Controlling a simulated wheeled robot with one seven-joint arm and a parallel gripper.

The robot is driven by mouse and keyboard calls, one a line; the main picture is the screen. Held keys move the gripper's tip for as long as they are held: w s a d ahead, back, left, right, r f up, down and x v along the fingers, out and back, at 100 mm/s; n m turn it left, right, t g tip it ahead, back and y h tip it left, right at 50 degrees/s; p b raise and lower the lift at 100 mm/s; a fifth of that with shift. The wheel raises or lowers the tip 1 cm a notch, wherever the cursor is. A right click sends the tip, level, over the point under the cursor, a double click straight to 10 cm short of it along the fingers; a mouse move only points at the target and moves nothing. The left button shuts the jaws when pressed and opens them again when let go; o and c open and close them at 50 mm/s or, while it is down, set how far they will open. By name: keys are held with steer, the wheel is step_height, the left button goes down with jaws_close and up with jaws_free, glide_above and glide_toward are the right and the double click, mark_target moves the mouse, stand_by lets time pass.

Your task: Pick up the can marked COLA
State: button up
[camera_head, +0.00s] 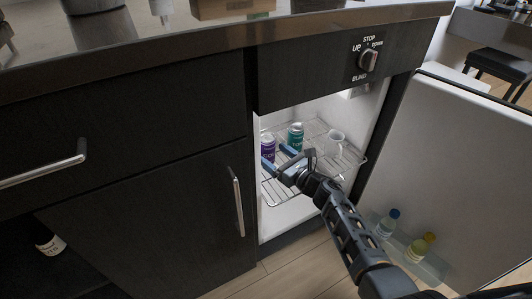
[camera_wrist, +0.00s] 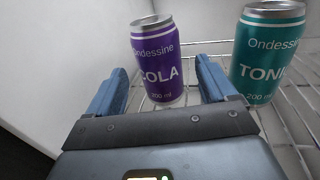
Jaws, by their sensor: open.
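The purple can marked COLA (camera_wrist: 157,62) stands upright on a wire shelf inside the open mini-fridge. It also shows in the head view (camera_head: 267,147), at the left of the shelf. My gripper (camera_wrist: 160,78) is open, with its blue fingers pointing at the can. In the wrist view the can appears between the two fingers, its lower part in the gap. I cannot tell whether either finger touches it. In the head view my gripper (camera_head: 279,158) reaches into the fridge at shelf height.
A teal can marked TONIC (camera_wrist: 267,55) stands on the shelf close to the right. The open fridge door (camera_head: 450,150) holds bottles (camera_head: 388,222). A cabinet wall bounds the left side.

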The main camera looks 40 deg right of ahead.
mark_target(273, 154)
steer(key=w+b, duration=0.1)
steer(key=w, duration=0.3)
steer(key=shift+d+f, duration=0.1)
steer(key=shift+d, duration=0.05)
steer(key=shift+c, duration=0.2)
steer(key=c, duration=1.1)
